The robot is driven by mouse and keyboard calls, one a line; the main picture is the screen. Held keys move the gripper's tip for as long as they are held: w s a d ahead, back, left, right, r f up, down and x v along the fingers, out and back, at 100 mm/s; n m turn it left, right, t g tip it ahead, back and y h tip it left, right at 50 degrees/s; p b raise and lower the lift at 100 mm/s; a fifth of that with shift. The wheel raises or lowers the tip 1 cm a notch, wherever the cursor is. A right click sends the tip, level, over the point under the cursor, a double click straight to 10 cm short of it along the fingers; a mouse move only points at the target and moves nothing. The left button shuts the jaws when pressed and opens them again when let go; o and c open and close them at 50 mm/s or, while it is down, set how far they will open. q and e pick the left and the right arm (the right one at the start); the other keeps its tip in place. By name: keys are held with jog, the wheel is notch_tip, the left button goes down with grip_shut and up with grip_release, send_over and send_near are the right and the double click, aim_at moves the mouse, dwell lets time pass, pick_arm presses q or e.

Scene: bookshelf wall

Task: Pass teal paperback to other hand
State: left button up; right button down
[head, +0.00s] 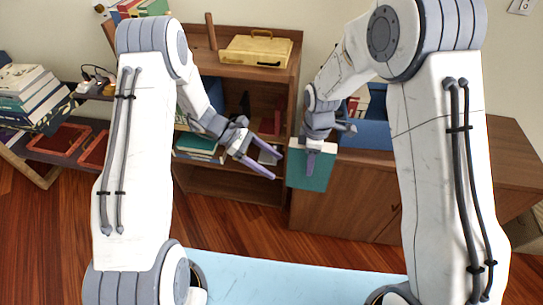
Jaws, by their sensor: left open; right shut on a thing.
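The teal paperback (311,171) hangs upright in front of the wooden cabinet, its pale page edge at the top. My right gripper (312,158) is shut on its top edge, with one finger showing over the cover. My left gripper (262,163) is open and empty, just left of the book. Its fingers point toward the book, and a small gap shows between them and the cover. The far side of the book and the other right finger are hidden.
Behind stands a wooden bookshelf (222,178) with a yellow case (257,50) on top and teal books (199,147) inside. A blue bin (366,130) sits on the cabinet at right. Stacked books (32,92) stand at far left. Wooden floor is clear below.

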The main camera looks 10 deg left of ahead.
pick_arm(q)
jog(key=d+f, duration=0.1)
jog(key=d, duration=0.2)
jog(key=d+f+h, duration=0.1)
jog(key=d+f, duration=0.1)
jog(key=d, duration=0.2)
jog(key=w+d+f+h, duration=0.1)
jog(key=d+f, duration=0.1)
jog(key=d, duration=0.2)
jog(key=shift+d+f, duration=0.1)
pick_arm(e)
jog(key=shift+r, duration=0.1)
pick_arm(q)
jog(key=shift+w, duration=0.1)
grip_shut()
pick_arm(e)
jog(key=shift+s, duration=0.1)
dwell(1.1)
jog(key=shift+c, duration=1.5)
grip_release()
